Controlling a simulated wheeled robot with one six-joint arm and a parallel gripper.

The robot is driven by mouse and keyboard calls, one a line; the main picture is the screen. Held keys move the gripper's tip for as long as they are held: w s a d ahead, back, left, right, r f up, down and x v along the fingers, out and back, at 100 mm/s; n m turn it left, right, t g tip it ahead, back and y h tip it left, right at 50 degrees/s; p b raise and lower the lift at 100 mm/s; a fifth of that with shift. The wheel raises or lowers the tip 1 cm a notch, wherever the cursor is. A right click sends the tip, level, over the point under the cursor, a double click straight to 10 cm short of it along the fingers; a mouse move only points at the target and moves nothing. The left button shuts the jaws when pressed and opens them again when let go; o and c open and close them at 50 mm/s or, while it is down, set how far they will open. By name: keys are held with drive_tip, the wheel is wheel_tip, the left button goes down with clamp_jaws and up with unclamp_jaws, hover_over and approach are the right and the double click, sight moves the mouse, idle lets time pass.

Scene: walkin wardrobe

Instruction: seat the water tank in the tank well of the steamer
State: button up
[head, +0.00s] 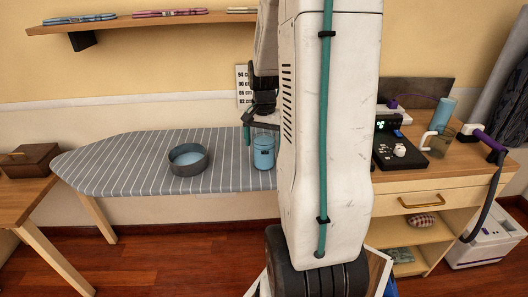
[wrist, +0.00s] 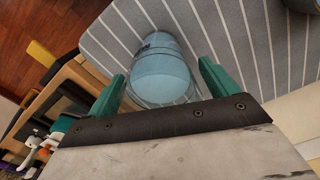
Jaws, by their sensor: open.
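A light-blue, see-through water tank (head: 264,154) stands upright on the striped ironing board, left of my arm. My gripper (head: 261,130) is above it, with green fingers pointing down. In the wrist view the tank (wrist: 160,72) lies between the two spread fingers of my gripper (wrist: 162,75), with space visible at the sides; it is not clamped. The steamer appears to be the white unit with a purple stripe (head: 484,246) on the floor at the far right. Its tank well cannot be made out.
A grey round bowl (head: 188,160) stands on the ironing board (head: 120,162), left of the tank. The right-hand table holds a black machine (head: 387,162), a clear jug (head: 437,141) and a blue cylinder (head: 444,112). A dark hose (head: 486,208) hangs beside it. My arm hides the middle.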

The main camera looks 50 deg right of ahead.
drive_tip(key=c, duration=1.3)
drive_tip(key=shift+o, duration=0.2)
drive_tip(key=shift+r, duration=0.2)
